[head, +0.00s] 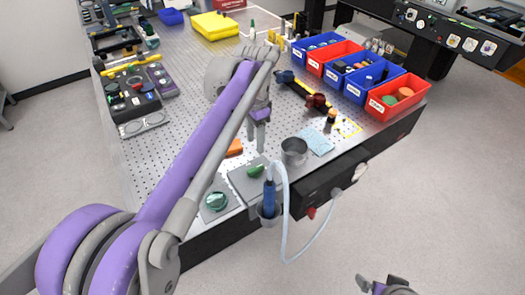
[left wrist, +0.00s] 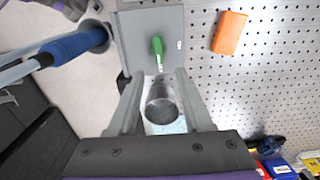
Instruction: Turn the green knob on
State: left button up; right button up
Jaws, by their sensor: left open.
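A green knob (head: 256,171) with a bar-shaped grip sits on a grey plate (head: 240,182) at the table's front edge. The left wrist view shows the knob (left wrist: 157,50) on its plate, beyond the fingertips, with small labels beside it. A round dark-green knob (head: 217,201) sits on a paler plate to the left. My left gripper (head: 261,143) is open and empty above the table, behind the bar-shaped knob and apart from it. Its two fingers (left wrist: 160,80) show in the wrist view. My right gripper (head: 382,286) is partly cut off at the bottom edge; its jaws are unclear.
A metal cup (head: 294,152) stands right of the knob plate. A blue-handled tool (head: 269,196) with a pale hose hangs at the front edge. An orange block (left wrist: 229,33) lies near the plate. Red and blue bins (head: 398,96) line the right side.

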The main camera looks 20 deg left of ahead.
aim_at(255, 168)
pick_arm(q)
jog(key=f, duration=1)
jog(key=shift+s+f+b, duration=0.3)
grip_shut()
